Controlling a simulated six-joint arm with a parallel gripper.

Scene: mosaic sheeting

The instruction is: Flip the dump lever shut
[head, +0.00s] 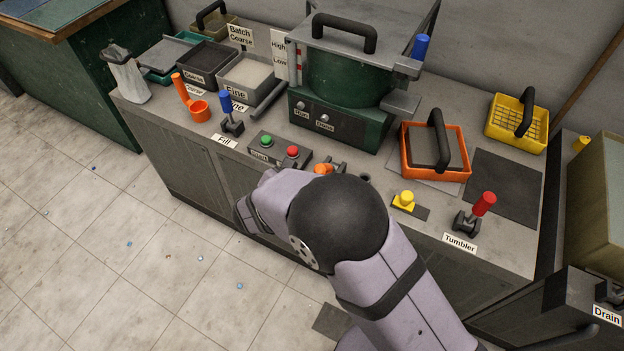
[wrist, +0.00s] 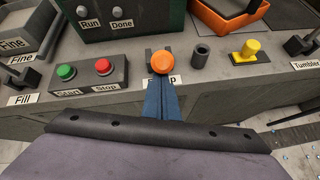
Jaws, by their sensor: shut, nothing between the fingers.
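A lever with an orange knob (head: 323,169) stands near the front of the bench, right of the red stop button; my arm partly hides it in the head view. No label reading dump shows, but this is the likely dump lever. In the wrist view its orange knob (wrist: 163,61) faces me, with a dark bracket behind it. My gripper (wrist: 163,82) is shut and empty, its blue fingers just below and in front of the knob. I cannot tell whether they touch it. In the head view my arm hides the fingers.
Left of the lever are the red stop button (wrist: 104,67) and green start button (wrist: 66,72). Right are a dark short tube (wrist: 200,53) and a yellow knob (wrist: 247,50). The blue Fill lever (head: 228,113) and red Tumbler lever (head: 478,211) stand farther off.

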